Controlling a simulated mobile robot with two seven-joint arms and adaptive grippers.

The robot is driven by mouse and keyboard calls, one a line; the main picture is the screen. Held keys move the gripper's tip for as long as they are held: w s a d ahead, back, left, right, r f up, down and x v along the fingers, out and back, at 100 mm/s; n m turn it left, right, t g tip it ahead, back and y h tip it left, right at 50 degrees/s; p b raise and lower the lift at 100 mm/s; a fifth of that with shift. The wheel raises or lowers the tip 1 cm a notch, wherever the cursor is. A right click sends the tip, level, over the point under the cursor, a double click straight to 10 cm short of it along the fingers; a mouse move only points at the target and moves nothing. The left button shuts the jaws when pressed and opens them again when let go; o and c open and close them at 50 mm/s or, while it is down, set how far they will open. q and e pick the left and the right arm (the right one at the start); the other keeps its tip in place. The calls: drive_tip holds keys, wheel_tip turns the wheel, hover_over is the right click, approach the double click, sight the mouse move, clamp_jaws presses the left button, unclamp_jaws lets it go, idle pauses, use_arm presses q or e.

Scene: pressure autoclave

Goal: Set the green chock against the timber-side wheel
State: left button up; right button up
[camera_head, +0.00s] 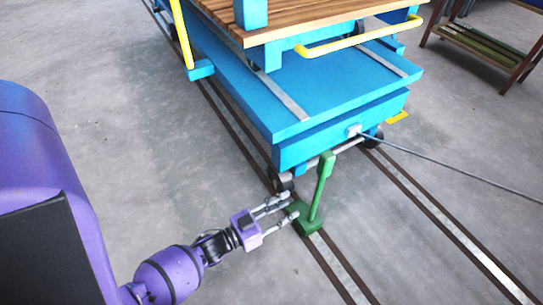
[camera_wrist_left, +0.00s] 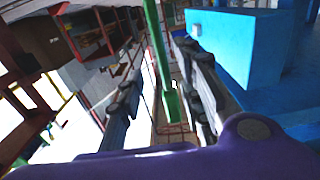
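The green chock (camera_head: 307,220) has a wedge base and a tall upright handle. It sits on the left rail, just in front of the blue cart's near left wheel (camera_head: 281,182). A finger partly covers the space between them, so I cannot tell if they touch. My left gripper (camera_head: 290,206) is open, low at the chock's left side, fingers pointing at it. In the left wrist view the green chock (camera_wrist_left: 172,104) shows between the two spread fingers, with no clear grip on it. The right gripper is not in view.
The blue cart (camera_head: 335,85) carries a timber deck (camera_head: 300,14) and a yellow rail (camera_head: 360,36). Its other front wheel (camera_head: 374,137) stands by the right rail (camera_head: 455,232). A grey cable (camera_head: 450,173) runs right from the cart. A slatted bench (camera_head: 485,45) stands back right. Floor at left is clear.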

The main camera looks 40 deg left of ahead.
use_arm(q)
drive_tip(key=s+f+n+g+y, duration=0.1)
drive_tip(key=s+f+g+y, duration=0.2)
drive_tip(key=s, duration=0.9)
drive_tip(key=s+f+n+g+y, duration=0.1)
drive_tip(key=s+f+g+y, duration=0.15)
drive_tip(key=s, duration=0.95)
drive_tip(key=s+d+r+g, duration=0.1)
drive_tip(key=s+g, duration=0.2)
drive_tip(key=s, duration=0.6)
drive_tip(key=s+d+r+g, duration=0.1)
drive_tip(key=s+g, duration=0.3)
drive_tip(key=s, duration=0.5)
drive_tip(key=shift+s+d+r+n, duration=0.3)
drive_tip(key=shift+d+r, duration=0.05)
drive_tip(key=shift+r, duration=0.3)
